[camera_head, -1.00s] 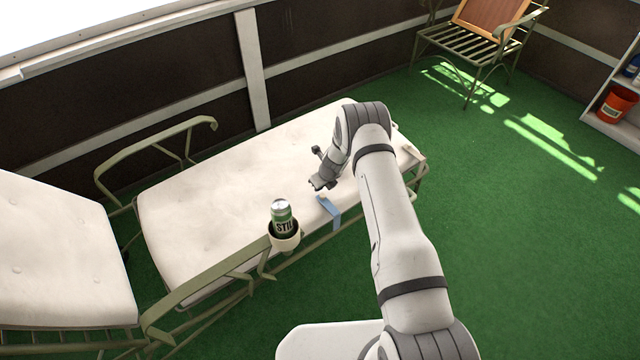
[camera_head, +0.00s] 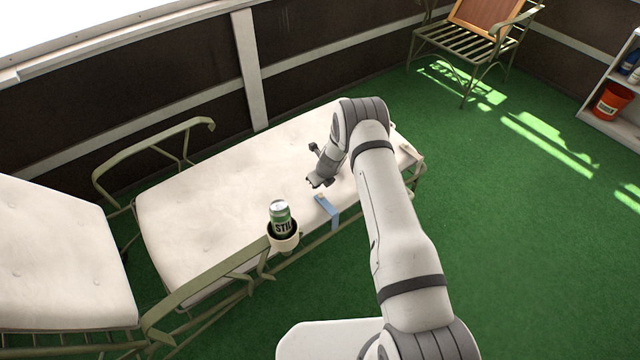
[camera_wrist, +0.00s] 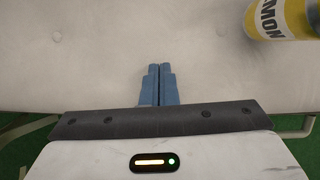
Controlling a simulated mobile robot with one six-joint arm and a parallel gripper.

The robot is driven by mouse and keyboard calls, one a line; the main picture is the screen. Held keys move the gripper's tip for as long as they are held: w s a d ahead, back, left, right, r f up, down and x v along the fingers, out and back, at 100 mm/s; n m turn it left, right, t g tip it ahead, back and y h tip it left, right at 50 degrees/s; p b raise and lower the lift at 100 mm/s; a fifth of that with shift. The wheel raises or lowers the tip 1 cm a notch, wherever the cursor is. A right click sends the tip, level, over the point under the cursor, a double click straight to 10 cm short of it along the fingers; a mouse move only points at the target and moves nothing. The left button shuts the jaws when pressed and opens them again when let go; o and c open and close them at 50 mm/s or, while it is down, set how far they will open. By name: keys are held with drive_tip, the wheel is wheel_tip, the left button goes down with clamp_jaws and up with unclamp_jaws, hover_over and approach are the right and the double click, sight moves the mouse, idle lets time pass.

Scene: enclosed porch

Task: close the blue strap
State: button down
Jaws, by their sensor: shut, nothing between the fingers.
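The blue strap (camera_head: 328,208) lies at the near edge of the white lounger cushion (camera_head: 225,185), with part hanging down over the side. A small pale piece sits at its upper end. My gripper (camera_head: 312,183) is above the cushion, just beyond the strap in the head view and apart from it. In the wrist view my gripper's two blue-grey fingers (camera_wrist: 158,84) are together with nothing between them, over the cushion. I cannot make out the strap in the wrist view.
A green can (camera_head: 280,217) stands in a holder (camera_head: 284,242) at the lounger's side, left of the strap. A yellow can (camera_wrist: 282,19) shows in the wrist view; I cannot tell whether it is the same. The green floor (camera_head: 490,230) at right is clear.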

drive_tip(key=shift+r+p, duration=0.35)
drive_tip(key=shift+r, duration=0.15)
drive_tip(key=w+a+r, duration=0.3)
drive_tip(key=w+r, duration=0.3)
drive_tip(key=r, duration=0.3)
drive_tip(key=shift+w+a+r+p, duration=0.25)
drive_tip(key=shift+w+r+p, duration=0.1)
drive_tip(key=shift+w+r, duration=0.05)
drive_tip(key=s+d+r+n, duration=0.3)
drive_tip(key=s+r+n, duration=0.25)
drive_tip(key=r, duration=0.55)
drive_tip(key=s+d+r+n+h, duration=0.15)
drive_tip(key=s+r+n, duration=0.35)
drive_tip(key=r, duration=0.6)
drive_tip(key=s+d+r+n+y, duration=0.1)
drive_tip(key=s+d+r+n, duration=0.25)
drive_tip(key=s+r, duration=0.55)
drive_tip(key=s+d+r+n, duration=0.2)
drive_tip(key=s+n, duration=0.3)
drive_tip(key=s, duration=0.4)
drive_tip(key=s+d+r+n+h+p, duration=0.1)
drive_tip(key=s+d+r+n, duration=0.1)
drive_tip(key=s, duration=0.8)
drive_tip(key=s+d+r+n+h, duration=0.1)
drive_tip(key=s+d+r+n, duration=0.2)
drive_tip(key=s+n, duration=0.4)
drive_tip(key=s+r, duration=0.1)
drive_tip(key=s, duration=0.2)
drive_tip(key=shift+n, duration=0.3)
